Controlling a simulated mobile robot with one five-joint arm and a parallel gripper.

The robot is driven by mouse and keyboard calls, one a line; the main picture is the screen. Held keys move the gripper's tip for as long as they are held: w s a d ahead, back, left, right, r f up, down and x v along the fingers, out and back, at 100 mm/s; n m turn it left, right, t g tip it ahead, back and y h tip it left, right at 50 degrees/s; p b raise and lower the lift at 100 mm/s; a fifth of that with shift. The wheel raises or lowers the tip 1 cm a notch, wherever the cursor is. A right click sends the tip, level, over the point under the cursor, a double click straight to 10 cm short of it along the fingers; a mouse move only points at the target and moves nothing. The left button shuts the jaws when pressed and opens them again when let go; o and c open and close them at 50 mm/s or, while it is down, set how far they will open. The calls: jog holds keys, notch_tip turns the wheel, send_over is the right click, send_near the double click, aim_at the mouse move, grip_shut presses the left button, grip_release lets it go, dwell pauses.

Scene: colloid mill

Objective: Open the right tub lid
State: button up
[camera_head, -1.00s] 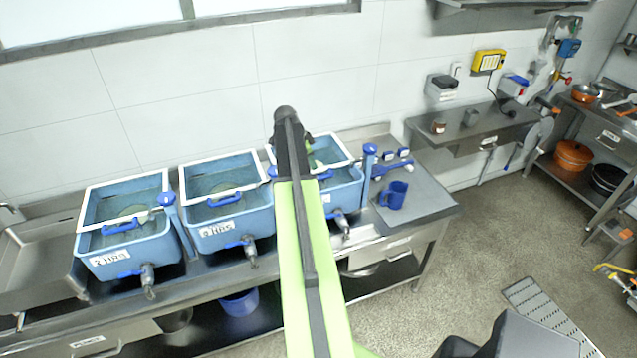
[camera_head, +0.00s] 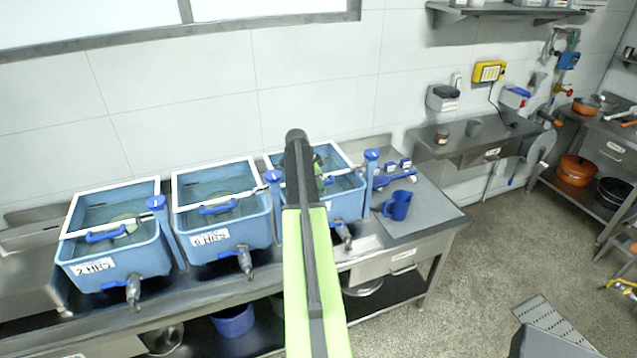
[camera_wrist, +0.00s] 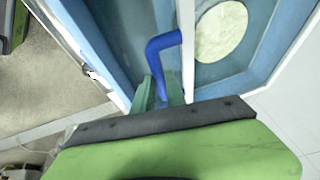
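The right tub (camera_head: 347,203) is blue and stands third in the row on the steel counter, partly hidden behind my arm in the head view. Its white-edged clear lid (camera_head: 342,154) looks down over the tub. The blue lid handle (camera_wrist: 162,44) shows in the wrist view beside the lid's white edge (camera_wrist: 187,60). My gripper (camera_wrist: 159,92) has its green fingers at the handle's near end, one on each side. Whether they press on it cannot be told. In the head view, the fingers are mostly hidden by my arm.
The middle tub (camera_head: 222,231) and left tub (camera_head: 112,260) stand to the left with lids down. A blue mug (camera_head: 398,205) stands on the counter to the right. A blue-capped post (camera_head: 371,156) rises close beside the right tub. The floor at right is largely clear.

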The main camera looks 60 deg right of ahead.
grip_shut()
dwell(1.0)
